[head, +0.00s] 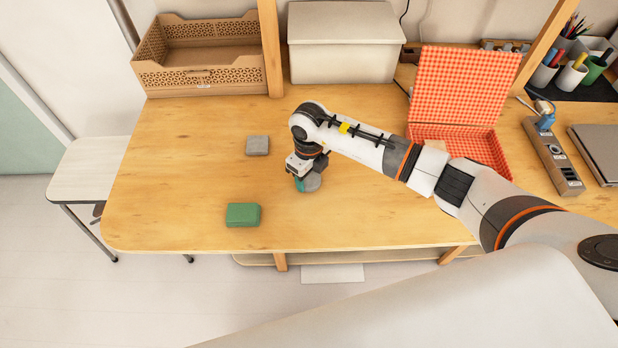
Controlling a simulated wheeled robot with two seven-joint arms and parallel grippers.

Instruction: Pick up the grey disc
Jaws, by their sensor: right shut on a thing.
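The grey disc (313,182) is at the middle of the wooden table, under my right gripper (305,181). My right gripper points down and is shut on the disc; the wrist and fingers hide part of it. A teal piece shows beside the disc at the fingertips; I cannot tell whether it is a finger or another thing. Whether the disc touches the table is not clear. My left gripper is not in view.
A grey block (257,145) and a green block (243,215) lie on the table (180,180) to the left. An open red checked box (464,85), a white bin (345,45), a brown crate (200,75) and a power strip (552,157) stand around.

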